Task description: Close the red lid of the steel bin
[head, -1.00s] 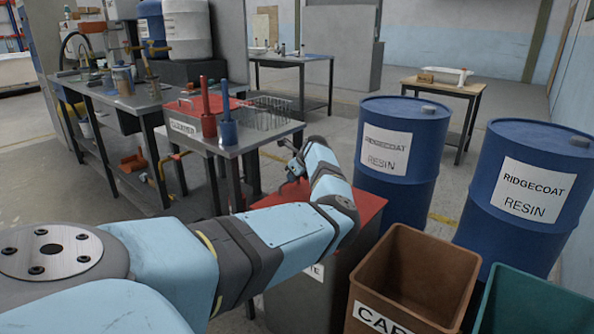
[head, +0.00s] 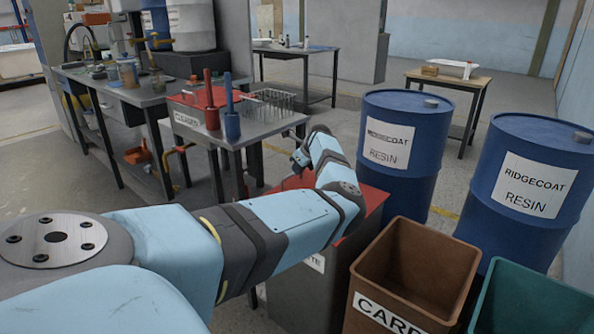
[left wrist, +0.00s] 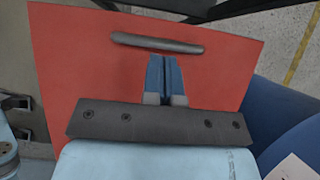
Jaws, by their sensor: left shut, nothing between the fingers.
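The steel bin (head: 305,293) stands in front of me, a grey box with a partly hidden white label. Its red lid (head: 371,206) appears to lie flat or nearly flat across the top; my left arm covers much of it, so I cannot tell whether it is fully down. In the left wrist view the red lid (left wrist: 85,65) fills the middle, with a grey bar handle (left wrist: 157,43) near its far edge. My left gripper (left wrist: 165,62) is shut and empty over the lid, its blue fingers pointing towards the handle. Contact is unclear. My right gripper is out of view.
A brown bin (head: 418,265) and a green bin (head: 530,305) stand right of the steel bin. Two blue resin drums (head: 405,145) (head: 520,190) stand behind them. A worktable (head: 250,138) with a red-lidded cleaner tank is at the back left.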

